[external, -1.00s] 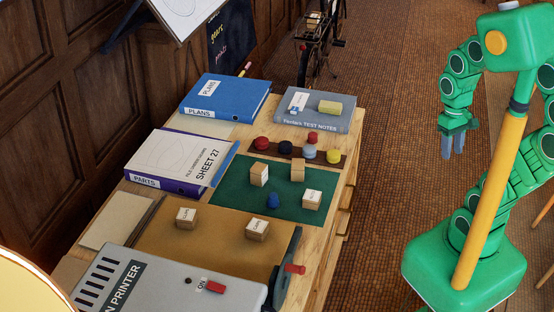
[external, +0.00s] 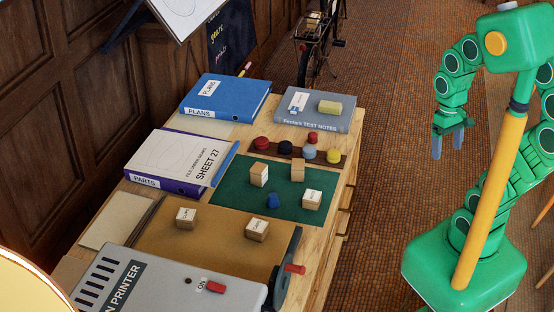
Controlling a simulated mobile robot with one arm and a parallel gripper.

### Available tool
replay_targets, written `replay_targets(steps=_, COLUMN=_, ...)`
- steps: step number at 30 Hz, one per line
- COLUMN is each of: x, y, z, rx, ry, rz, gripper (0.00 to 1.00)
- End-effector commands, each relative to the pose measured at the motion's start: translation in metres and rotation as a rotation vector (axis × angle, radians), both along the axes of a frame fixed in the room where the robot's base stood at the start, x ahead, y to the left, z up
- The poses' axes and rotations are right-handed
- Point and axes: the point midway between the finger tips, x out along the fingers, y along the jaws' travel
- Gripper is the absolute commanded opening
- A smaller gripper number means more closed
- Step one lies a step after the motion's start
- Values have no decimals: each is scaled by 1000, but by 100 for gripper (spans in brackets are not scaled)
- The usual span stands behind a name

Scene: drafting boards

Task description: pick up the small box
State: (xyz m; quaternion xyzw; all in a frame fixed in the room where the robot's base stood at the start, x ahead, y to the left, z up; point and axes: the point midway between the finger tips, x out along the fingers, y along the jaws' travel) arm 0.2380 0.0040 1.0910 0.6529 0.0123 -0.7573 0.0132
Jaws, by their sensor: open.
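Several small wooden boxes with white labels are on the desk, and I cannot tell which one the task means. Two more boxes stand on the brown board, one at left (external: 186,217) and one at right (external: 257,229). My gripper (external: 450,144) hangs in the air to the right of the desk, over the floor. Its fingers point down, open and empty, well away from every box.
A small blue piece (external: 273,200) sits on the mat. Behind it is a rack (external: 345,160) with colored round pieces. Blue (external: 235,95) and purple (external: 165,185) binders, a grey book (external: 290,118) and a printer (external: 165,285) surround the mat.

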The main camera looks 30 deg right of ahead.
Motion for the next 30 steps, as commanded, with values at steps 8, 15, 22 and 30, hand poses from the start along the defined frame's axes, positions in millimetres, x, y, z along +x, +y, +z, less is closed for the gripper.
replay_targets(steps=8, x=63, y=22, z=-19, rx=9, ry=-46, rz=124, gripper=85)
replay_targets(steps=15, x=114, y=50, z=-42, rx=21, ry=-85, rz=233, gripper=85)
replay_targets(steps=22, x=157, y=82, z=-69, rx=36, ry=-122, rz=334, gripper=85)
replay_targets(steps=30, x=203, y=128, z=-106, rx=57, ry=-171, rz=449, gripper=85)
